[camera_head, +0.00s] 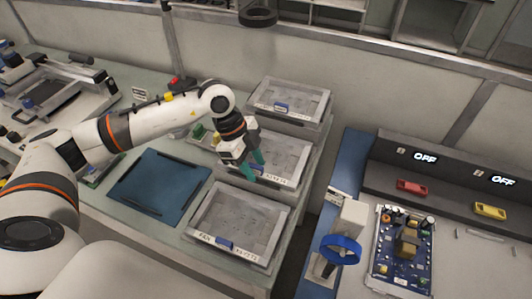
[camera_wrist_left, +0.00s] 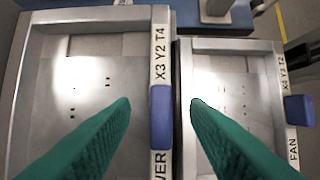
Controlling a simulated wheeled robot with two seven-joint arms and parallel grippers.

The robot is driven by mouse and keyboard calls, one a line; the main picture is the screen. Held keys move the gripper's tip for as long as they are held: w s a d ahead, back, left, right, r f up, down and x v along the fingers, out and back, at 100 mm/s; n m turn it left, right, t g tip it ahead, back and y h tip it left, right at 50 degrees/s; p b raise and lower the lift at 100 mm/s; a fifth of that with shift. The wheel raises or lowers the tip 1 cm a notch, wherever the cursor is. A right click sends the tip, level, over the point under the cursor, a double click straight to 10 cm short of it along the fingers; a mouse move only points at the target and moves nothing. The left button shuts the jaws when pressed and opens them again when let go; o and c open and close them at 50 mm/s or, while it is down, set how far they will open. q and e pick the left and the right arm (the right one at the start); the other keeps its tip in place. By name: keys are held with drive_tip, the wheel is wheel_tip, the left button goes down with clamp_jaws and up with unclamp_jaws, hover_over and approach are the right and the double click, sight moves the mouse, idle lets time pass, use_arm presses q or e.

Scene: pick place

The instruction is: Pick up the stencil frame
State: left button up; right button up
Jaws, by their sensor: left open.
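Three silver stencil frames sit in a stepped row: a back one (camera_head: 312,90), a middle one (camera_head: 297,150) and a front one (camera_head: 203,222). Each has a label strip and a blue tab. My left gripper (camera_head: 254,169) is open at the middle frame's near edge, hiding part of it. In the wrist view, the green fingers of my left gripper (camera_wrist_left: 161,104) appear on either side of the blue tab (camera_wrist_left: 161,125) on the frame labelled X3 Y2 T4 (camera_wrist_left: 90,75). Contact cannot be told. The FAN frame (camera_wrist_left: 225,65) is on the right there. My right gripper is out of view.
A dark blue mat (camera_head: 160,185) lies left of the frames. Small red and yellow items sit behind my left arm. Right, across a gap, a bench holds a blue circuit board (camera_head: 402,245), a blue ring-shaped part (camera_head: 340,249), and red and yellow items under two OFF displays.

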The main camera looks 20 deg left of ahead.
use_arm(q)
clamp_jaws()
drive_tip(key=shift+r, duration=0.1)
